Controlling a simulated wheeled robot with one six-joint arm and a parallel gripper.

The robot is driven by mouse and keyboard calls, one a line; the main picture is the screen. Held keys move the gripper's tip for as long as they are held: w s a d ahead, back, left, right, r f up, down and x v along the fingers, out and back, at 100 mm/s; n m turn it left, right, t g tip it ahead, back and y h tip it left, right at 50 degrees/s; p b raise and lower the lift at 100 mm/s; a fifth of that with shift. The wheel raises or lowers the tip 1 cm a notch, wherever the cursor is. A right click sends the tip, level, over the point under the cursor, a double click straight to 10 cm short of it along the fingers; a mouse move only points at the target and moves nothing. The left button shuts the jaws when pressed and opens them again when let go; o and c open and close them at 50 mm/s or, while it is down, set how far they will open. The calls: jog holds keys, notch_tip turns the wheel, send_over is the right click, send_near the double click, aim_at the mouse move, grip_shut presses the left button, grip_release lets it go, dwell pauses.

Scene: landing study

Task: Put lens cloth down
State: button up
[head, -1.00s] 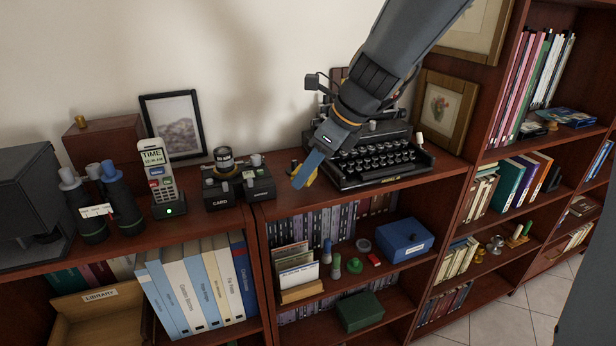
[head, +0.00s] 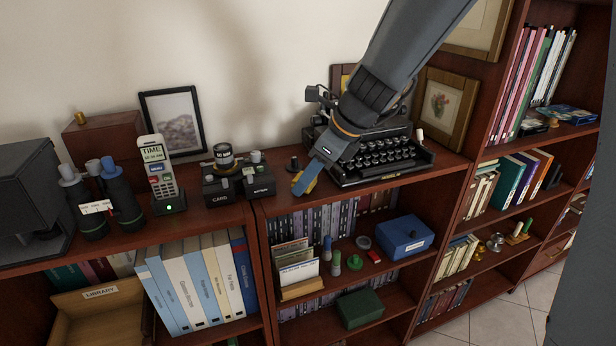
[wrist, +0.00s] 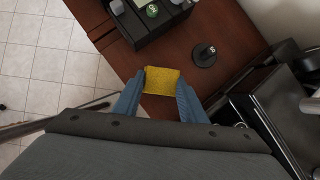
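The lens cloth, a small yellow piece (wrist: 162,80), sits between the two blue fingertips of my gripper (wrist: 160,92) in the wrist view and meets both of them. The gripper is shut on it. The cloth is over the front part of the dark red-brown shelf top (head: 375,186), left of the typewriter. I cannot tell whether it touches the wood.
The black typewriter (head: 385,160) stands close on the right. A black two-part box marked CARD (head: 225,190) is on the left. A small round black item (head: 293,165) stands just behind the gripper. The shelf's front edge is near; open shelves lie below.

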jog(key=o, duration=0.4)
jog(key=shift+f, duration=0.35)
jog(key=shift+s, duration=0.15)
jog(key=shift+s+f, duration=0.1)
jog(key=shift+a+r, duration=0.1)
jog(key=shift+r, duration=0.15)
jog(key=v, duration=1.3)
jog(key=shift+w+a+r, duration=0.15)
jog(key=shift+w+a, duration=0.05)
jog(key=shift+w, duration=0.15)
